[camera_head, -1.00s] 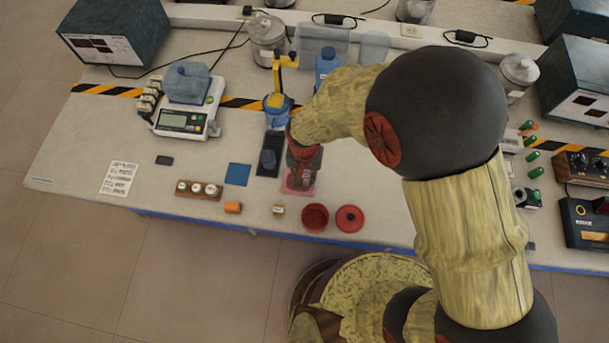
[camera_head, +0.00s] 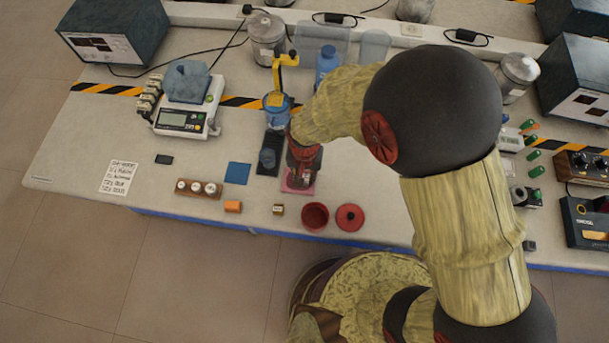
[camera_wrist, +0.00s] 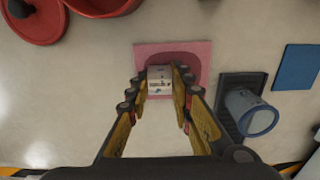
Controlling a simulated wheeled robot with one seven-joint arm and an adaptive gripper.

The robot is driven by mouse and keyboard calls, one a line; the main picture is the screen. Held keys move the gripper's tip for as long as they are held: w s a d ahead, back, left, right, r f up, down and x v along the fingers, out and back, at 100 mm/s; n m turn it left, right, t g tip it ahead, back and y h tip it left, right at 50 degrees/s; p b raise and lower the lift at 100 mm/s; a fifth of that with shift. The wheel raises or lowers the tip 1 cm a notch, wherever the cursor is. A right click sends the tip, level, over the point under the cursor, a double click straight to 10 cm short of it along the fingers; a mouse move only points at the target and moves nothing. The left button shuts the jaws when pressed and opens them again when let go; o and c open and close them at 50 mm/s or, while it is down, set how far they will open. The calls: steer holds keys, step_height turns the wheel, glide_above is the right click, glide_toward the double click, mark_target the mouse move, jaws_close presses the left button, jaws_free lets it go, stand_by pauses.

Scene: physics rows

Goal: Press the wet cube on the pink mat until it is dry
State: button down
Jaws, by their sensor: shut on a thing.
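The pink mat (camera_wrist: 198,56) lies flat on the bench, with a darker pink patch around the cube. The pale cube (camera_wrist: 159,80) is between my fingertips over that patch in the wrist view. My gripper (camera_wrist: 160,78) is shut on it, one finger on each side. I cannot tell whether the cube touches the mat or how wet it is. In the head view my gripper (camera_head: 301,180) points down over the pink mat (camera_head: 287,187) and hides the cube.
Beside the mat are a dark tray (camera_wrist: 263,85) with a blue cup (camera_wrist: 248,113) and a blue mat (camera_wrist: 296,68). A red pot (camera_head: 315,217), red lid (camera_head: 350,218), orange block (camera_head: 233,207) and small brown block (camera_head: 278,210) stand near the front edge.

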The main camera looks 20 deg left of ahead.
stand_by(0.6)
steer(key=shift+a+r+p, duration=0.25)
steer(key=shift+r+p, duration=0.3)
steer(key=shift+r, duration=0.15)
steer(key=shift+f, duration=0.4)
stand_by(0.4)
steer(key=shift+f+b, duration=0.35)
stand_by(0.9)
steer(key=shift+r, duration=0.2)
steer(key=shift+d+r+p, duration=0.3)
steer(key=shift+r+p, duration=0.25)
steer(key=shift+p, duration=0.05)
steer(key=shift+r, duration=0.1)
steer(key=shift+r+p, duration=1.8)
steer(key=shift+r, duration=0.6)
